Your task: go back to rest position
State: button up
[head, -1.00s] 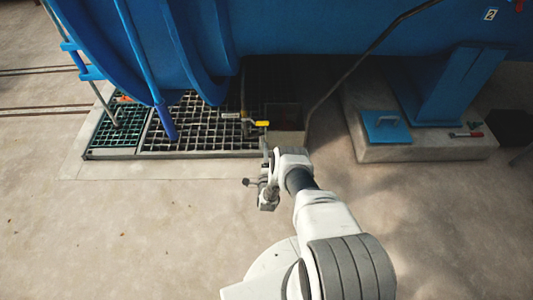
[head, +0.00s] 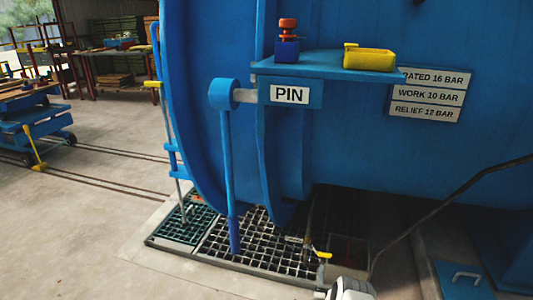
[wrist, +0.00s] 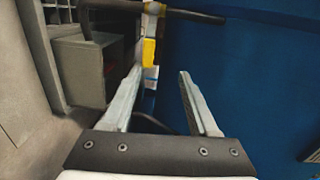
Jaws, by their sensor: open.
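My gripper (wrist: 160,73) shows in the wrist view with its two fingers apart and nothing between them. Beyond the fingertips are a dark bar and a yellow valve handle (wrist: 149,51); I see no contact with them. In the head view only a white part of my arm shows at the bottom edge, and the gripper itself is out of frame there. The yellow-handled valve (head: 323,255) stands just above that part of my arm, over the floor grating (head: 255,240). The large blue autoclave (head: 340,130) fills the middle and right.
A blue shelf (head: 325,68) on the autoclave carries a yellow block (head: 369,58) and a red-topped blue piece (head: 287,40). A blue lever (head: 230,180) hangs beside the PIN sign (head: 290,95). A blue cart (head: 38,120) stands at left. The floor between is open, crossed by rails.

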jog(key=w+a+r+n+g+y, duration=0.1)
jog(key=w+r+n+y, duration=0.15)
jog(key=w+r, duration=0.5)
jog(key=w+a+r+n+g+y, duration=0.1)
jog(key=w+a+r+n, duration=0.2)
jog(key=r, duration=0.8)
notch_tip(320, 180, up, 20)
jog(key=s+a+n+g, duration=0.2)
jog(key=n, duration=0.3)
jog(key=s+a+r+n+g+y, duration=0.1)
jog(key=s+r+n+g, duration=0.15)
jog(key=s+r, duration=0.65)
jog(key=s+a+r+n+g, duration=0.1)
jog(key=s+a+r+n, duration=0.15)
jog(key=s+r, duration=0.6)
jog(key=s+n+g, duration=0.4)
jog(key=s+n, duration=0.1)
jog(key=s, duration=2.6)
notch_tip(320, 180, up, 28)
jog(key=p, duration=2.8)
jog(key=shift+s+d+p, duration=0.2)
jog(key=shift+d+p, duration=0.05)
jog(key=shift+p, duration=0.05)
jog(key=shift+f, duration=0.15)
jog(key=shift+c, duration=0.8)
jog(key=shift+d, duration=0.1)
